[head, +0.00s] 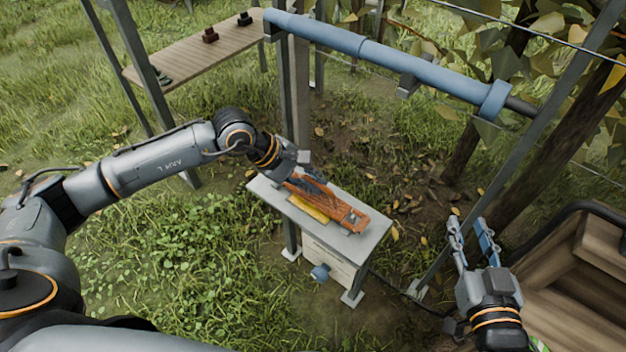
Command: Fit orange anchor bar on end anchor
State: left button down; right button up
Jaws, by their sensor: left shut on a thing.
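The orange anchor bar (345,212) lies at a slant over the top of a small grey table (275,197) in the middle of the head view. My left gripper (313,184) is over the bar's upper-left end and is shut on it. The gripper hides part of that end, and I cannot tell whether the bar is touching the tabletop. My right gripper (472,236) is open and empty, to the right of the table with its fingers pointing up and away. I cannot make out for certain which part is the end anchor.
A yellow piece (308,210) lies on the table beside the bar. A blue pipe (320,36) on grey posts crosses above. A wooden shelf (190,55) with small dark parts stands back left. A brown wooden crate (575,285) is at lower right.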

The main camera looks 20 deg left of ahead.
pick_arm(q)
jog(key=shift+f, duration=0.3)
pick_arm(e)
jog(key=shift+w+a+r+t, duration=0.1)
jog(key=shift+r+t, duration=0.25)
jog(key=shift+r, duration=0.25)
jog(key=shift+w+a+r+t, duration=0.1)
jog(key=shift+r+t, duration=0.25)
jog(key=shift+r, duration=0.2)
dwell(0.5)
pick_arm(q)
jog(key=shift+f+b, duration=0.3)
jog(key=shift+b, duration=0.25)
pick_arm(e)
jog(key=shift+a+r+t+y, duration=0.2)
jog(key=shift+r+t+y, duration=0.4)
jog(key=shift+r, duration=0.5)
dwell(0.3)
pick_arm(q)
jog(key=c, duration=1.3)
grip_release()
pick_arm(e)
jog(key=shift+r, duration=0.1)
